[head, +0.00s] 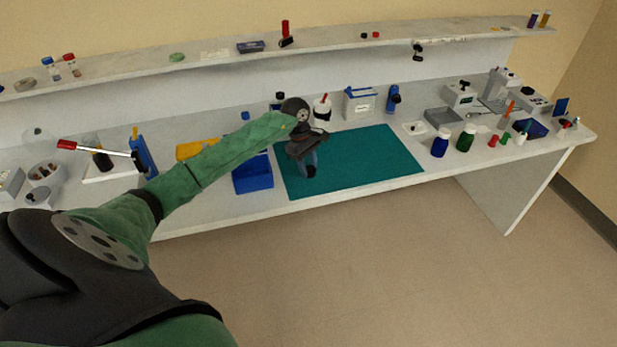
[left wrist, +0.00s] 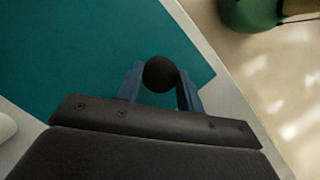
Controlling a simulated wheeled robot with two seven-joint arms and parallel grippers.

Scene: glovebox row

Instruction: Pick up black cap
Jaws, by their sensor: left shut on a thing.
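The black cap (left wrist: 160,74) shows in the left wrist view as a dark round thing between the two blue fingers of my left gripper (left wrist: 160,88). The fingers are shut on it from both sides. In the head view my left gripper (head: 308,168) is over the left part of the teal mat (head: 365,165), and the cap itself cannot be made out there. I cannot tell how far above the mat the cap is. My right gripper is in neither view.
A blue bin (head: 253,176) stands left of the mat. A white bottle (head: 321,110) and a blue-and-white box (head: 360,103) stand behind. The right part of the mat is clear.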

